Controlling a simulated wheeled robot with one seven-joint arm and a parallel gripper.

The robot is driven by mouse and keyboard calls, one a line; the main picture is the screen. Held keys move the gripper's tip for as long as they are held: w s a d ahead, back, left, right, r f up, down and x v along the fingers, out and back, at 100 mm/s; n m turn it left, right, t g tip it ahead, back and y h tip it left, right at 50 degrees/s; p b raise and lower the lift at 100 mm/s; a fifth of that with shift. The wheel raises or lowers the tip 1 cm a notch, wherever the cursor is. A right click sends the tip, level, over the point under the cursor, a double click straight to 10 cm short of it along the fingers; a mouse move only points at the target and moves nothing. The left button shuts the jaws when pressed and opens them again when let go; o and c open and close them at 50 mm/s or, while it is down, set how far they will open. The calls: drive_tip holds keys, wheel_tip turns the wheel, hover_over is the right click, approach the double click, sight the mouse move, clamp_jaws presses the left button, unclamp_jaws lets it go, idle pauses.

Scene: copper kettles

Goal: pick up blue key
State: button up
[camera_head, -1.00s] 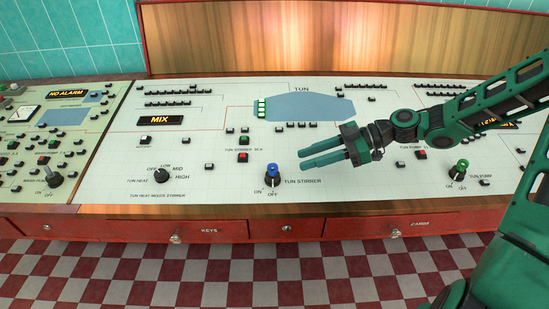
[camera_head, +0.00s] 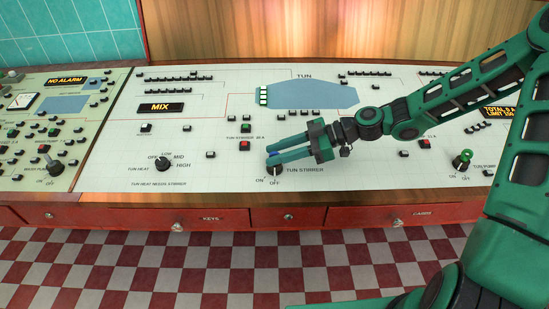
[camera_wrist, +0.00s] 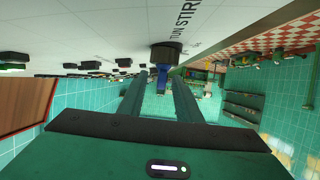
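The blue key (camera_head: 271,155) sits in the black TUN STIRRER switch (camera_head: 274,169) on the sloped panel, and my fingers partly hide it in the head view. My gripper (camera_head: 270,157) reaches it from the right, with its fingertips at the key. In the wrist view the blue key (camera_wrist: 162,74) stands out from the dark switch (camera_wrist: 166,53), between the tips of my gripper (camera_wrist: 160,84). The two fingers are apart, one on each side of the key, with gaps visible. I see no grip on it.
A green key (camera_head: 466,156) sits in another switch at the right of the panel. The black heat knob (camera_head: 163,164) is to the left. Red drawers (camera_head: 210,218) with knobs lie below the panel edge. Small buttons surround the switch.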

drive_tip(key=shift+a+f, duration=0.15)
drive_tip(key=shift+a, duration=0.35)
clamp_jaws()
